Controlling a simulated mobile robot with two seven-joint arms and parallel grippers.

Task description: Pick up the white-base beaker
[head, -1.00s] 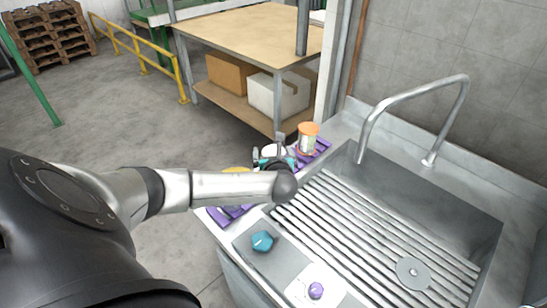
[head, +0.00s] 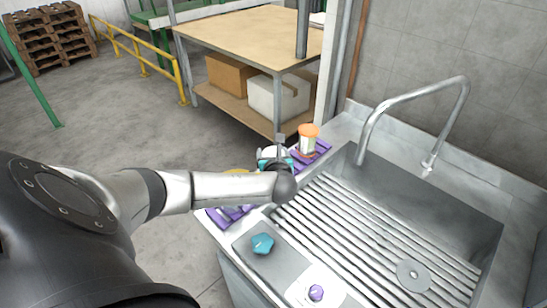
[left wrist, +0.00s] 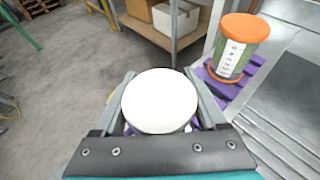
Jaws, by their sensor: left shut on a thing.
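The white-base beaker shows in the left wrist view as a round white disc (left wrist: 160,101), seen from above. My left gripper (left wrist: 158,98) is shut on it, with one finger along each side. In the head view the white top of the beaker (head: 268,151) shows just behind the wrist of my left gripper (head: 276,156). The rest of the beaker is hidden below the disc and behind the arm, so I cannot tell whether it is clear of the purple rack (head: 322,148). My right gripper is not in view.
A beaker with orange ends (head: 308,139) stands on the purple rack close to the right, also in the left wrist view (left wrist: 240,47). A yellow piece (head: 236,171) is partly behind my arm. The sink's tall faucet (head: 462,100) and a teal object (head: 262,244) are further right and nearer.

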